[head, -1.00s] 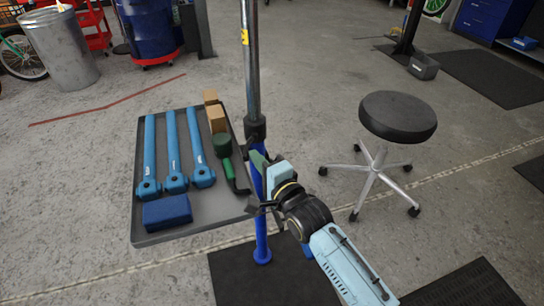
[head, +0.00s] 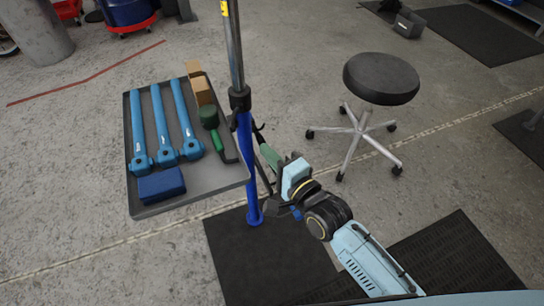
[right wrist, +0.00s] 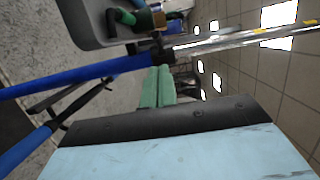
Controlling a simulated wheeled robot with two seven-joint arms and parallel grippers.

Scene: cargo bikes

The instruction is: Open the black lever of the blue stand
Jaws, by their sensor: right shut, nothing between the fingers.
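The blue stand (head: 246,165) rises in the middle of the head view, with a shiny upper pole and a black collar (head: 239,98) at the joint. A small dark piece (head: 259,129), perhaps the black lever, shows just right of the tube below the collar; its exact position is unclear. My right gripper (head: 264,150) is right of the tube, below the collar. Its green fingers are closed together and empty. The right wrist view shows the fingertips (right wrist: 157,70) close to the blue tube (right wrist: 80,77) and collar (right wrist: 158,48), apparently without holding them. My left gripper is not in view.
A grey tray (head: 200,190) left of the stand holds blue tools (head: 163,130), a blue block (head: 162,185), a green mallet (head: 210,118) and wooden blocks (head: 203,92). A black wheeled stool (head: 382,78) stands right. A dark mat (head: 265,265) lies below.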

